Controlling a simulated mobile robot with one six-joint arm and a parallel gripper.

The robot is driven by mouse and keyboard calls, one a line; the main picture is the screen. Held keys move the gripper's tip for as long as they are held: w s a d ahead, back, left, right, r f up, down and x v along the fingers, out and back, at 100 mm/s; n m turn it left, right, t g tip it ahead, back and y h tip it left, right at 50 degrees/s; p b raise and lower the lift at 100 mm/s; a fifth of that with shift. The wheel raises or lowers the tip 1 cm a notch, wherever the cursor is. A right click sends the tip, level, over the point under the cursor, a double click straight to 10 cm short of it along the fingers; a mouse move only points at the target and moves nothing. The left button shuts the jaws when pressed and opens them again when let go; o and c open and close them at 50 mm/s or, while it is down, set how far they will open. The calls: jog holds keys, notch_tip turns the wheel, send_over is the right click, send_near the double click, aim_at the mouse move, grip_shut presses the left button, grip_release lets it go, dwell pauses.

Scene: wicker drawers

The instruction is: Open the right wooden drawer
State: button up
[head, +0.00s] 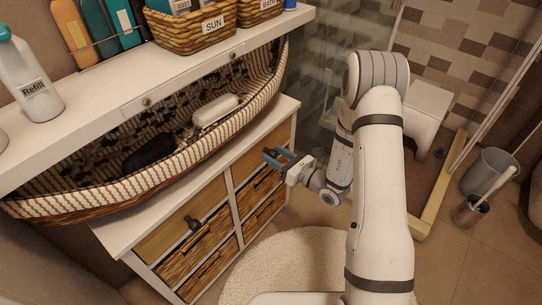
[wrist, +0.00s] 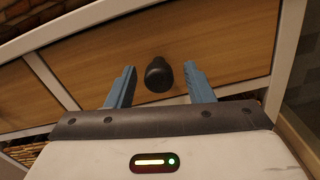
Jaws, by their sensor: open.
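The right wooden drawer (head: 249,164) is a plain wood front at the top right of the white cabinet, and it looks shut. It fills much of the wrist view (wrist: 219,48). Its dark round knob (wrist: 158,75) shows in the wrist view between the blue fingers. My gripper (head: 276,157) is open in front of this drawer, with one finger on each side of the knob. The fingers (wrist: 158,84) look apart from the knob, though the depth gap is hard to judge. In the head view my gripper hides the knob.
The left wooden drawer (head: 160,238) has a dark knob (head: 193,223). Wicker drawers (head: 265,211) lie below. A large boat-shaped basket (head: 243,116) sits on the cabinet, under a white shelf (head: 186,78). A round rug (head: 285,262) covers the floor in front.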

jog(key=shift+w+a, duration=0.45)
jog(key=shift+a, duration=0.1)
grip_shut()
